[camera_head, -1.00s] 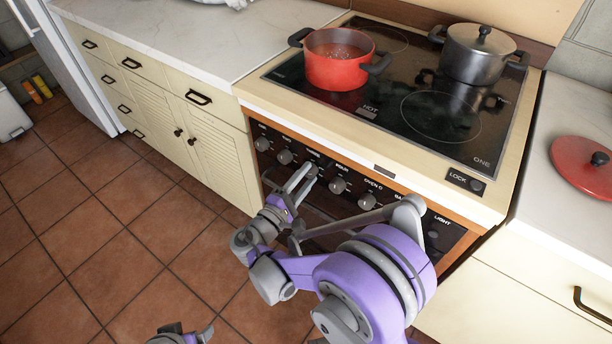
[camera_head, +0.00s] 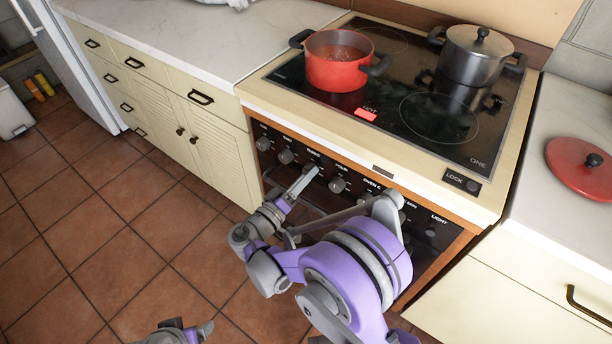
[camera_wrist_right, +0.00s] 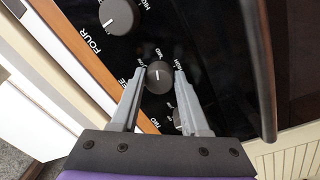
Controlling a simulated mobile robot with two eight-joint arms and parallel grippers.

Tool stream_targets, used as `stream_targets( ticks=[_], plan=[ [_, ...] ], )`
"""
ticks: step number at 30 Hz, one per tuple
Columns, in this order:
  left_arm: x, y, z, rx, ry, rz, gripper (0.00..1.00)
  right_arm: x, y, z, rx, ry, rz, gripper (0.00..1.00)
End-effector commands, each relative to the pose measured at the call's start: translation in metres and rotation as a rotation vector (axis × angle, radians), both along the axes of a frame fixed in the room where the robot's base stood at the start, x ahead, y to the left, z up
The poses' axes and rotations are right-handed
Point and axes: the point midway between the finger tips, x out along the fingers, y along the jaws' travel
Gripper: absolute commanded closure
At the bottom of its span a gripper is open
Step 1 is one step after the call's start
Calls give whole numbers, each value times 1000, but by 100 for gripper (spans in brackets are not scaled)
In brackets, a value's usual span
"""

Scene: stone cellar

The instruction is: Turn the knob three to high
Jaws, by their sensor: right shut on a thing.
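Knob three (camera_wrist_right: 158,78) is a round dark knob on the black oven front panel. In the right wrist view its pale mark points up, roughly toward the MID label; the HIGH label is to the right of that. My right gripper (camera_wrist_right: 160,88) is shut on it, one finger on each side. In the head view my right gripper (camera_head: 311,174) reaches the panel and mostly hides knob three. My left gripper (camera_head: 190,333) shows only partly at the bottom edge, away from the stove; its jaws are unclear.
Knob four (camera_wrist_right: 117,15) is close beside the gripped knob. Other knobs (camera_head: 286,156) line the panel. A red pot (camera_head: 338,72) and a lidded grey pot (camera_head: 474,58) stand on the cooktop. The HOT indicator (camera_head: 367,114) glows red. A red lid (camera_head: 580,168) lies on the right counter.

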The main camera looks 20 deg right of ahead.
Motion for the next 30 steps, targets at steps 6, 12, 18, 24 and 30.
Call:
stream_targets(
  ticks=[6, 12, 18, 24, 30],
  plan=[
    [-1, 0, 6, 0, -2, 0, 19, 1, 1, 0, 125, -160, -1, 100],
    [-1, 0, 11, 0, -4, 0, 19, 1, 1, 0, 243, -310, 0, 100],
    [-2, 0, 16, 0, -5, 0, 19, 2, 2, 0, 360, -460, 0, 100],
    [-3, 0, 22, 0, -7, 0, 19, 3, 2, 0, 475, -609, 0, 100],
    [-3, 0, 27, 0, -9, 0, 19, 3, 3, 0, 580, -742, -1, 100]
  ],
)
